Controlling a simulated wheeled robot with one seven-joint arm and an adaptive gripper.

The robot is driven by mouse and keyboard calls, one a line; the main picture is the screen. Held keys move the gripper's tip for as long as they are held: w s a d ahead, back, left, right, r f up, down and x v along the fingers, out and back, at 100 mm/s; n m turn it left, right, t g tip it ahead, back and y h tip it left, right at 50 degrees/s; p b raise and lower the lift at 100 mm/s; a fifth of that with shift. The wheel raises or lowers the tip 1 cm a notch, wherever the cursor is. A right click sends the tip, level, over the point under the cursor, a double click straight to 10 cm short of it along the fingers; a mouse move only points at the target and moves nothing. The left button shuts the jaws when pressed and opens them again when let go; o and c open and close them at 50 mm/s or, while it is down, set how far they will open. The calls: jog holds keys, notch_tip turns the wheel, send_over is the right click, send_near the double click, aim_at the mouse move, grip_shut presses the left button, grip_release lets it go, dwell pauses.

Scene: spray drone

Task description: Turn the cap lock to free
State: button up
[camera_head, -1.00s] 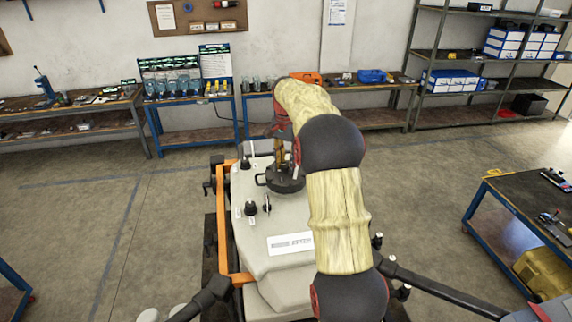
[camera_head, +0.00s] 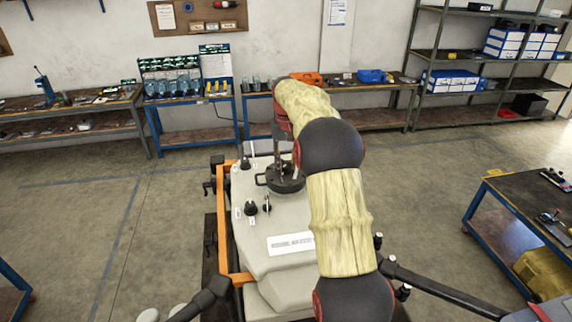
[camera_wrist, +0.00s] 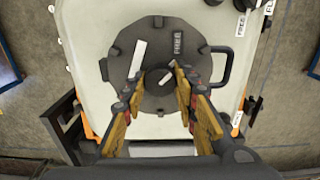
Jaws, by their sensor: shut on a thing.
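A round black cap (camera_head: 287,184) with a side handle sits on top of the pale drone body (camera_head: 285,222). At the cap's centre is a small dark lock knob (camera_wrist: 158,80) with a pale tilted mark, pointing up and right. My gripper (camera_wrist: 160,76) has its fingertips on either side of this knob and is shut on it. In the head view my gripper (camera_head: 282,160) stands over the cap and hides the knob.
Two other dark knobs (camera_head: 250,208) (camera_head: 267,204) with small labels stand nearby on the body. An orange frame bar (camera_head: 222,225) runs along the left side. Benches (camera_head: 190,110) line the back wall, and open floor (camera_head: 90,220) lies to the left.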

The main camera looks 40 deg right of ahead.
aim_at(286, 164)
jog(key=shift+r+n, duration=0.1)
jog(key=shift+n, duration=0.9)
jog(key=o, duration=1.1)
jog(key=shift+o, duration=0.2)
notch_tip(286, 164, up, 12)
